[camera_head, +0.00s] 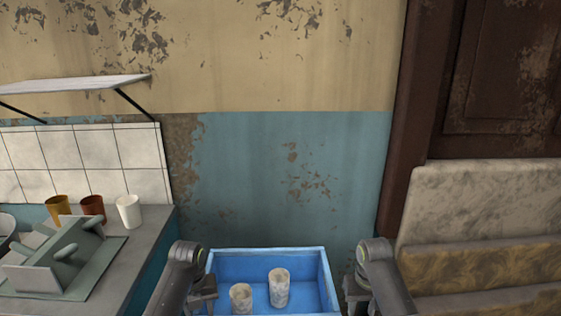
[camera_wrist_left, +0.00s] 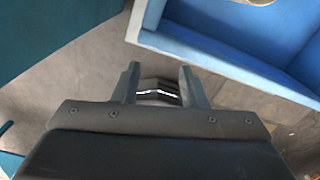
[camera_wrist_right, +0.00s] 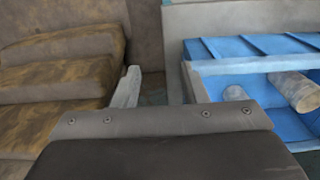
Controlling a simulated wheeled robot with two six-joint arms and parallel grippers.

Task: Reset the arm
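My left gripper (camera_head: 207,292) hangs at the left side of a blue crate (camera_head: 265,252) in the head view. My right gripper (camera_head: 355,292) is at the crate's right side. In the right wrist view its fingers (camera_wrist_right: 160,90) are also apart and empty. Two mottled whitish cylinders stand inside the crate, a taller-looking one (camera_head: 279,288) in the middle and another (camera_head: 241,299) to its left. Neither gripper touches them.
At left, a grey counter (camera_head: 150,250) carries a grey-green rack (camera_head: 65,258), an amber cup (camera_head: 58,208), a brown-red cup (camera_head: 92,208) and a white cup (camera_head: 129,211). A shelf (camera_head: 75,85) juts out above.

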